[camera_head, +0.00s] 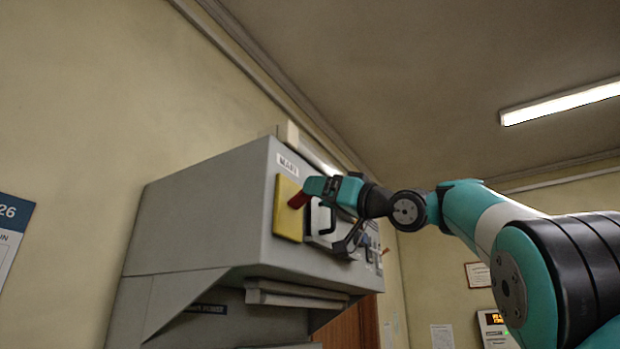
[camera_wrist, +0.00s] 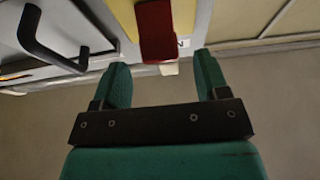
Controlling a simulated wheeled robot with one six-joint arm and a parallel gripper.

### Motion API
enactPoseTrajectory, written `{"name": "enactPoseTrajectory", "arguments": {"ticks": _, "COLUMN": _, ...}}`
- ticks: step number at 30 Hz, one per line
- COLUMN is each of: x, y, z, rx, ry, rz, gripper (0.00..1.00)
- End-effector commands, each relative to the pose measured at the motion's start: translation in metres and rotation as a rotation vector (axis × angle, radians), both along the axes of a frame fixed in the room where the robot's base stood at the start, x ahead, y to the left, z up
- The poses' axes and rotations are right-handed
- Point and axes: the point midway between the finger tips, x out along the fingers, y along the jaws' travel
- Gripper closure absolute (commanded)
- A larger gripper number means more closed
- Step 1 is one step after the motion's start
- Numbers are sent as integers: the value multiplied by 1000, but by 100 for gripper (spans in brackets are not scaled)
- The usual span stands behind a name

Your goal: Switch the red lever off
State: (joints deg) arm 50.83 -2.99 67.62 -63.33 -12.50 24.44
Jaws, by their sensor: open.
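The red lever (camera_head: 298,200) sticks out from a yellow plate (camera_head: 287,222) on the grey console's front face, below a small label. In the wrist view the red lever (camera_wrist: 158,32) is at the top centre, in line with the gap between my fingers. My gripper (camera_wrist: 160,82) is open and empty, with its teal fingers spread. In the head view my gripper (camera_head: 312,187) is right at the lever and partly covers it. The picture does not clearly show whether a finger touches the lever.
A black bar handle (camera_wrist: 50,42) stands out from the panel beside the yellow plate. The grey console (camera_head: 200,215) has a ledge (camera_head: 295,293) below its front face. More controls (camera_head: 370,250) sit farther right along the panel. A wall calendar (camera_head: 10,235) hangs at far left.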

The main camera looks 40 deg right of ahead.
Motion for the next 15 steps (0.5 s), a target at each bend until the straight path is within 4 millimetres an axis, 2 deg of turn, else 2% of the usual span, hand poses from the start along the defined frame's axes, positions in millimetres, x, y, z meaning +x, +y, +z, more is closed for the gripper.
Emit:
{"name": "enactPoseTrajectory", "arguments": {"ticks": 2, "x": 11, "y": 5, "z": 9, "rx": 2, "ry": 3, "rz": 6, "gripper": 32}}
{"name": "enactPoseTrajectory", "arguments": {"ticks": 6, "x": 24, "y": 9, "z": 13, "rx": 2, "ry": 2, "rz": 3, "gripper": 32}}
{"name": "enactPoseTrajectory", "arguments": {"ticks": 15, "x": 30, "y": 10, "z": 13, "rx": 0, "ry": 1, "rz": -1, "gripper": 32}}
